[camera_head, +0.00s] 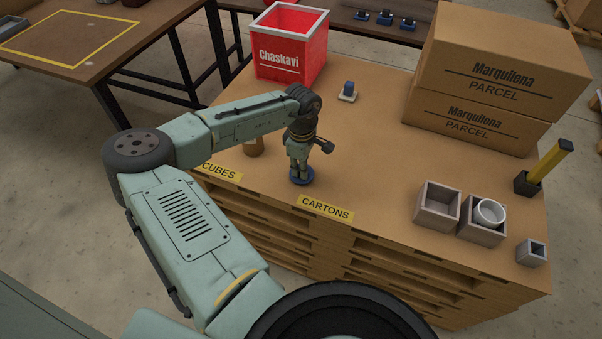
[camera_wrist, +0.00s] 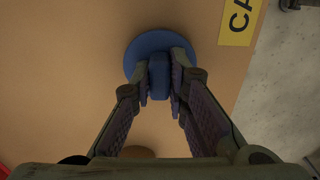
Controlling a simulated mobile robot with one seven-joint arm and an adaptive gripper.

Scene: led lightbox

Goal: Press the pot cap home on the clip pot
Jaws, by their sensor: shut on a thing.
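The pot cap, a blue disc with an upright blue grip block, is at the front edge of the table in the head view (camera_head: 303,181). In the wrist view the cap (camera_wrist: 148,44) lies flat across the view, beyond my fingertips. My gripper (camera_head: 299,170) points down and is shut on the block; both fingers flank it in the wrist view (camera_wrist: 160,84). I cannot tell whether the disc touches the table. A white round open pot (camera_head: 490,213), perhaps the clip pot, sits in a grey box at the right. A brown round object (camera_head: 254,148) stands behind my arm, partly hidden.
Two grey boxes (camera_head: 437,205) and a smaller one (camera_head: 531,252) stand at the right, near a black holder with a yellow bar (camera_head: 549,161). The middle is clear.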

